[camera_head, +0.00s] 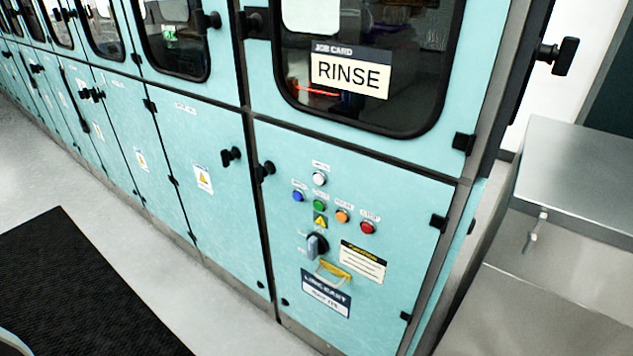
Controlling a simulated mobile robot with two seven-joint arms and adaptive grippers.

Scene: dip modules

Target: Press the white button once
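The white button (319,179) is the topmost round button on the teal cabinet's lower right panel (400,205), under a small label. Below it a row of buttons runs down to the right: a blue button (298,196), a green button (319,206), an orange button (342,216) and a red button (367,228). A job card reading RINSE (350,75) is on the window above. Neither of my grippers shows in the head view. Nothing covers the white button.
A rotary knob (317,245), a yellow handle (335,270) and a caution label (362,262) sit below the buttons. A metal counter (580,175) stands at the right. A black mat (75,290) lies on the open grey floor.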

